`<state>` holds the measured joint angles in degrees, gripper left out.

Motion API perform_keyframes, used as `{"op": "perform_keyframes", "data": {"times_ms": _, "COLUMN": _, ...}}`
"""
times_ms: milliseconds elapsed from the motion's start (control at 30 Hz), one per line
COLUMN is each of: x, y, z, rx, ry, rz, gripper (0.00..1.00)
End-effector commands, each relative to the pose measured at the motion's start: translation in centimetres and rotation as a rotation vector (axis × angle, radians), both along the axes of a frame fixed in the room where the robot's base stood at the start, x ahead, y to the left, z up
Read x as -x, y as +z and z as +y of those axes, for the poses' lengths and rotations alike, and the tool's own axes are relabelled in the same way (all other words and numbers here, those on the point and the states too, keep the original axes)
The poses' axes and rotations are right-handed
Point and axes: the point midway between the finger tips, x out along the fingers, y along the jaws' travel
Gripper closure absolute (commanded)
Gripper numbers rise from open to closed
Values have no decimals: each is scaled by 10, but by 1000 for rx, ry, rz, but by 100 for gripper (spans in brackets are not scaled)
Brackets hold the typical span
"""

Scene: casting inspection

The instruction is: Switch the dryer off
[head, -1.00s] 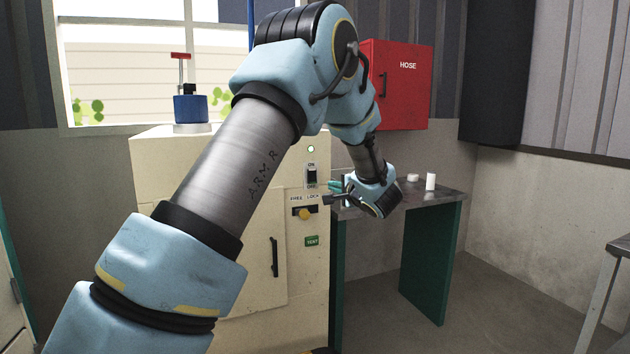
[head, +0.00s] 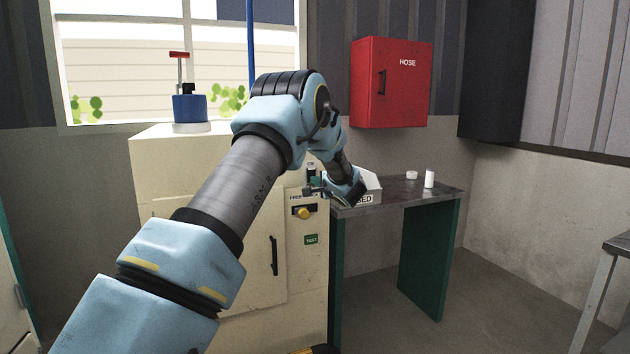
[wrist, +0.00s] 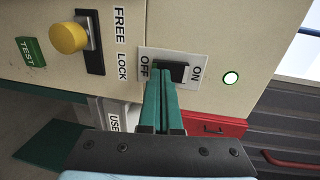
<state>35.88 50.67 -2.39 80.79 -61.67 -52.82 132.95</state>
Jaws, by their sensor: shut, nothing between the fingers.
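The dryer is a cream cabinet (head: 165,165) at the left of the bench. Its black rocker switch (wrist: 176,73) sits on a white plate marked ON and OFF. In the head view my arm partly covers the switch. A lamp (wrist: 231,77) beside the ON end glows green-white. My gripper (wrist: 160,74) is shut and empty, its green fingertips in front of the OFF end of the switch. I cannot tell whether they touch it. In the head view my gripper (head: 308,190) is close to the dryer's front panel.
A yellow knob (wrist: 69,38) marked FREE and LOCK and a green TEST label (wrist: 31,52) share the panel. A lettered bin (head: 371,190) and small white items (head: 429,179) stand on the bench (head: 400,196). A red HOSE cabinet (head: 405,90) hangs behind.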

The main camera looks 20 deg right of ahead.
Motion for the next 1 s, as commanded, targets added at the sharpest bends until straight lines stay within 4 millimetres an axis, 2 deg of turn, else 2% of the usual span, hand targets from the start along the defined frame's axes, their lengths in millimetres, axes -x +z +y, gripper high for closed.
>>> {"op": "perform_keyframes", "data": {"times_ms": 433, "x": -6, "y": -1, "z": 1, "rx": 0, "ry": 0, "rz": -2, "gripper": 100}}
{"op": "perform_keyframes", "data": {"times_ms": 567, "x": -10, "y": -9, "z": 1, "rx": -12, "ry": 0, "rz": -54, "gripper": 100}}
{"op": "perform_keyframes", "data": {"times_ms": 633, "x": -12, "y": -4, "z": 2, "rx": -10, "ry": 1, "rz": -74, "gripper": 100}}
{"op": "perform_keyframes", "data": {"times_ms": 1000, "x": -13, "y": -3, "z": 7, "rx": -11, "ry": 3, "rz": -72, "gripper": 100}}
